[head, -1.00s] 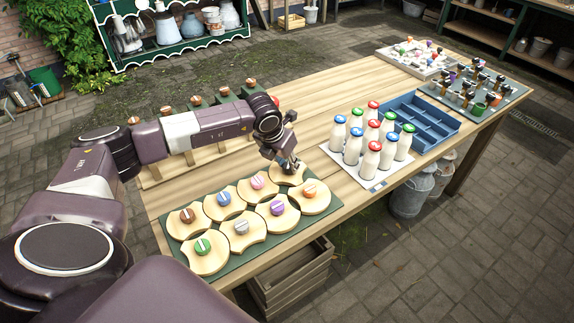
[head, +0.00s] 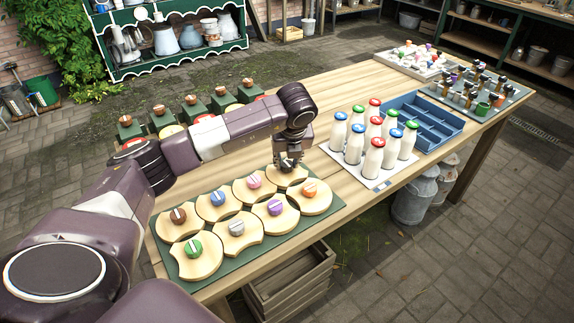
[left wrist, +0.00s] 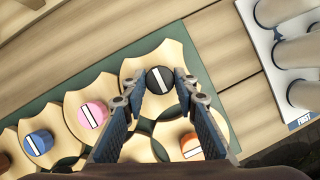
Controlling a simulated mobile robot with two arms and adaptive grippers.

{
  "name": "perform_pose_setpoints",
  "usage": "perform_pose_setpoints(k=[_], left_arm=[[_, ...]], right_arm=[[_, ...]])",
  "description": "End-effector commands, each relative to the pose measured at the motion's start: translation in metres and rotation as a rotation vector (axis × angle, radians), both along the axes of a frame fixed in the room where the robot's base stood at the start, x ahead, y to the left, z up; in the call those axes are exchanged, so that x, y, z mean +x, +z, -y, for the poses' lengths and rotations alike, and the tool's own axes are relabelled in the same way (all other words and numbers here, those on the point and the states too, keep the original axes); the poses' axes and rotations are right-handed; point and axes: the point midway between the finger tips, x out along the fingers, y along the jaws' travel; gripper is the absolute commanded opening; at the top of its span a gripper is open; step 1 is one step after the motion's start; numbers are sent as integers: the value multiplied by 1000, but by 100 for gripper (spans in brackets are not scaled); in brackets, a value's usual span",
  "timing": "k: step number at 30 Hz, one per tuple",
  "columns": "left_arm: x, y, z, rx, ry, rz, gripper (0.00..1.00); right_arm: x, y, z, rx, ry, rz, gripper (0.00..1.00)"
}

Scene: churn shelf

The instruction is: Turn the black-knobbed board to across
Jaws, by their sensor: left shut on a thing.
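The black-knobbed board (head: 284,181) is a pale wooden piece with curved edges at the back right of the green base (head: 222,268). Its black knob (left wrist: 160,80) carries a white bar, slanted in the left wrist view; the gripper hides the knob in the head view. My left gripper (head: 289,164) points down over this board. In the left wrist view its fingers (left wrist: 158,92) are on either side of the knob, shut on it. My right gripper is not in view.
Neighbouring boards have pink (head: 254,181), orange (head: 309,190), purple (head: 274,207) and other coloured knobs. Milk bottles (head: 373,157) stand on a white board to the right, near a blue crate (head: 432,125). Green blocks with brown knobs (head: 190,107) stand behind my left arm.

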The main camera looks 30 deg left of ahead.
Motion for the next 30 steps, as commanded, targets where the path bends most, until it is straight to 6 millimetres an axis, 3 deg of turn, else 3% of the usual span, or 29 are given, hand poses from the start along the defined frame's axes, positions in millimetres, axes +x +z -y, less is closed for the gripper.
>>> perform_pose_setpoints(k=[18, 19, 21, 24, 30], left_arm=[[1, 2, 0, -1, 46, 5, 3], [1, 2, 0, 0, 45, 5, 28], [1, 2, 0, 0, 45, 5, 36], [1, 1, 0, 0, 45, 3, 44], [1, 1, 0, 0, 43, 1, 44]], right_arm=[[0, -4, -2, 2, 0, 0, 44], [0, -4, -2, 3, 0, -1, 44], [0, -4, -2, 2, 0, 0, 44], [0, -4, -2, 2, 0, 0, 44], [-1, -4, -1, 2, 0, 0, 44]])
